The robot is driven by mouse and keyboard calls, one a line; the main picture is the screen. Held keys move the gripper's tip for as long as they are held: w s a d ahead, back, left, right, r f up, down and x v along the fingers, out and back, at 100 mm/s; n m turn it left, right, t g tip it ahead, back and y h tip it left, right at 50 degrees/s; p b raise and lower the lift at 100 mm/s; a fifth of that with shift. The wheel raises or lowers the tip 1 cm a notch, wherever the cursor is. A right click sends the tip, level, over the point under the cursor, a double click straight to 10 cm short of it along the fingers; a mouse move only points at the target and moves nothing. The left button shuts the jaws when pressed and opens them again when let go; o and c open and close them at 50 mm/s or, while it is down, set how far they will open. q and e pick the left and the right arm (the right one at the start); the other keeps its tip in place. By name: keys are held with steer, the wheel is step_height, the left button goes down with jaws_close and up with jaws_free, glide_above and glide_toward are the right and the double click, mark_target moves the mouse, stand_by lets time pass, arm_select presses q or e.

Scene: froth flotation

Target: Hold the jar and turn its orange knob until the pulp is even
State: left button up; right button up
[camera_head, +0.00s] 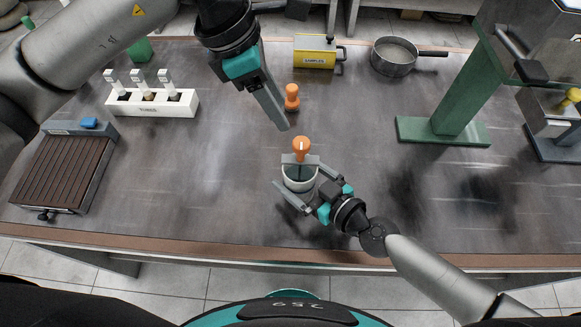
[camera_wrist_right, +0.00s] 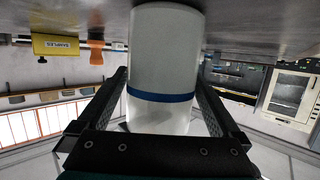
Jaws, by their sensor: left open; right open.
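The jar (camera_head: 299,183) stands upright near the front middle of the table, pale with a grey top. Its orange knob (camera_head: 301,147) sticks up from the top. In the right wrist view the jar (camera_wrist_right: 165,60) is white with a blue band and stands between the fingers. My right gripper (camera_head: 310,184) is open, with one finger on each side of the jar; I cannot tell whether they touch it. My left gripper (camera_head: 281,124) is open and empty, above and to the upper left of the knob, pointing down. The pulp inside is hidden.
Behind the jar is a small orange object (camera_head: 292,98). Further back are a yellow samples box (camera_head: 315,60) and a pan (camera_head: 393,58). A white vial rack (camera_head: 150,106) and ribbed tray (camera_head: 66,170) lie left, a green stand (camera_head: 445,128) right. Table beside the jar is clear.

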steer(key=shift+x, duration=1.35)
jaws_close()
